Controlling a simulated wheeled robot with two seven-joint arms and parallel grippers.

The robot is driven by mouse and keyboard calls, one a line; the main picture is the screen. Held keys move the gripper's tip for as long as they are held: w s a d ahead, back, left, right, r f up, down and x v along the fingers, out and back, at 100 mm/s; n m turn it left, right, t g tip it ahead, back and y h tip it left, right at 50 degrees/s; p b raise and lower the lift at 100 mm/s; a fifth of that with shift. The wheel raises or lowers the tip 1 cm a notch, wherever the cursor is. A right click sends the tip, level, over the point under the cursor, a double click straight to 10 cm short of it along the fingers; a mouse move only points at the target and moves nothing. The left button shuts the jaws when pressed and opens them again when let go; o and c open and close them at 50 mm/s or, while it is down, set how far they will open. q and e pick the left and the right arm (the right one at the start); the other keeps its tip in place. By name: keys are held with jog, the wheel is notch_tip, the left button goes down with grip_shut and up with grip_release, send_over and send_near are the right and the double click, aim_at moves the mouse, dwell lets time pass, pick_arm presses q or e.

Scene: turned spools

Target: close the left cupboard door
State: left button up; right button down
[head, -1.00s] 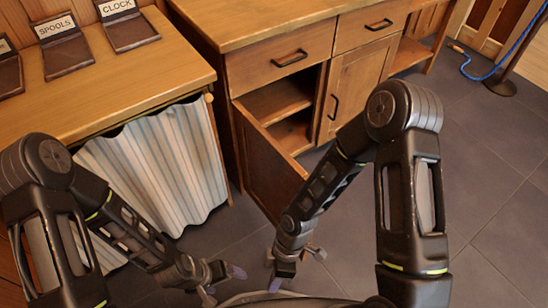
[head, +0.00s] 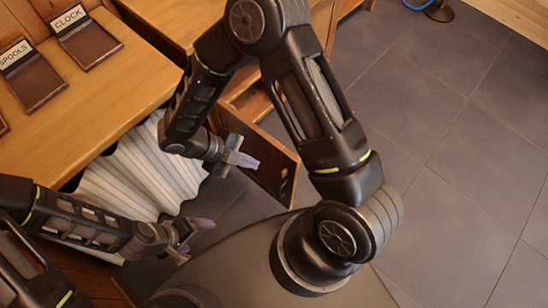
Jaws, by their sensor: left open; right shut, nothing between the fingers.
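The left cupboard door (head: 286,185) is a brown wooden panel and stands open, swung out from the cupboard. Its face toward me shows, partly covered by my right arm. My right gripper (head: 249,161) is shut and empty, with its pale purple fingertips in front of the door's face; I cannot tell whether they touch it. My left gripper (head: 199,228) is open and empty, low in front of the striped curtain and apart from the door. The cupboard's opening is mostly hidden behind my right arm.
A wooden table (head: 128,88) with a striped curtain (head: 135,180) below it stands at the left. It bears label stands, one reading CLOCK (head: 90,45) and another SPOOLS (head: 30,82). The grey tiled floor (head: 450,150) at the right is clear. A blue cord lies by a dark post base (head: 438,12).

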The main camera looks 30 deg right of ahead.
send_near(291, 165)
notch_tip(291, 165, down, 4)
jog(key=s+a, duration=0.1)
jog(key=s, duration=0.2)
jog(key=shift+w+d+p, duration=0.15)
jog(key=shift+w+d, duration=0.15)
jog(key=shift+d, duration=0.3)
jog(key=shift+w+d+p, duration=0.2)
jog(key=shift+w+d, duration=0.15)
jog(key=shift+d, duration=0.3)
jog(key=shift+w+d+p, duration=0.15)
jog(key=shift+w+d, duration=0.15)
jog(key=shift+d, duration=0.3)
